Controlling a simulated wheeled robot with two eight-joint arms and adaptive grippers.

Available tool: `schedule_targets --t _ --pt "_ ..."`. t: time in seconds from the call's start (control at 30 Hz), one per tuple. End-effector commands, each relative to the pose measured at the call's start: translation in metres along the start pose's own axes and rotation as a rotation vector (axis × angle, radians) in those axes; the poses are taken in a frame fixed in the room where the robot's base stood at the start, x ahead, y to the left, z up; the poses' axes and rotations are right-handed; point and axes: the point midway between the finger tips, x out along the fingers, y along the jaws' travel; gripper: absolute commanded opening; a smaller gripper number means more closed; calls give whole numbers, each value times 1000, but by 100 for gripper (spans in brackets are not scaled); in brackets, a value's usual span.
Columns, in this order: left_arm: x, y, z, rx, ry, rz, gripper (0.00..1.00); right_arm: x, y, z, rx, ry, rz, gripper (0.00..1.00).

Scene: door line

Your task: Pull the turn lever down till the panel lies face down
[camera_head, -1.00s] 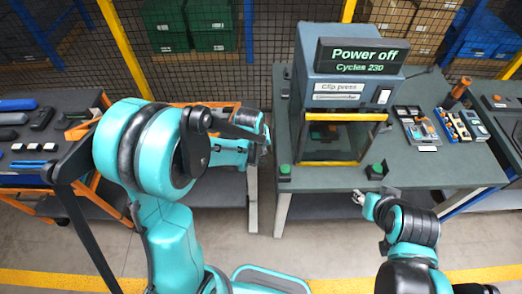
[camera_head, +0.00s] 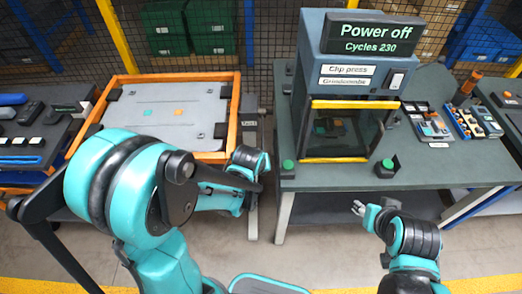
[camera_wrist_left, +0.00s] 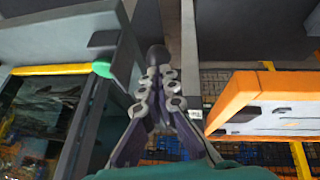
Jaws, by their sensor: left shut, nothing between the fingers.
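The panel (camera_head: 165,118) is a grey board in an orange frame, left of the middle in the head view. The frame also fills the right of the left wrist view (camera_wrist_left: 262,98). A dark round knob (camera_wrist_left: 157,54), seemingly the turn lever's end, shows just beyond the tips of my left gripper (camera_wrist_left: 160,76). The gripper is shut with nothing between its fingers; I cannot tell whether it touches the knob. The lever's shaft is not clear. My right gripper (camera_head: 359,208) is small, low in front of the bench.
A clip press (camera_head: 352,75) reading "Power off" stands on the grey bench (camera_head: 440,178) at the right, with green buttons at its front. Small part trays (camera_head: 430,122) stand beside it. A dark table with tools (camera_head: 30,150) is at the left. A mesh fence runs behind.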

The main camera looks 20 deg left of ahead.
Motion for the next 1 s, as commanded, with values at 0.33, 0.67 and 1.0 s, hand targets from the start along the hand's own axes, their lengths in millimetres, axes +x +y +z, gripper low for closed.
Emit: schedule_targets --t 0.33,0.67,1.0 --pt "8 -2 7 -1 -5 -2 0 7 0 5 0 0 0 40" --pt "0 -1 -1 -1 -3 -2 0 1 0 0 0 0 0 40" --pt "-57 4 -24 2 2 2 0 -29 0 -21 0 0 0 40"
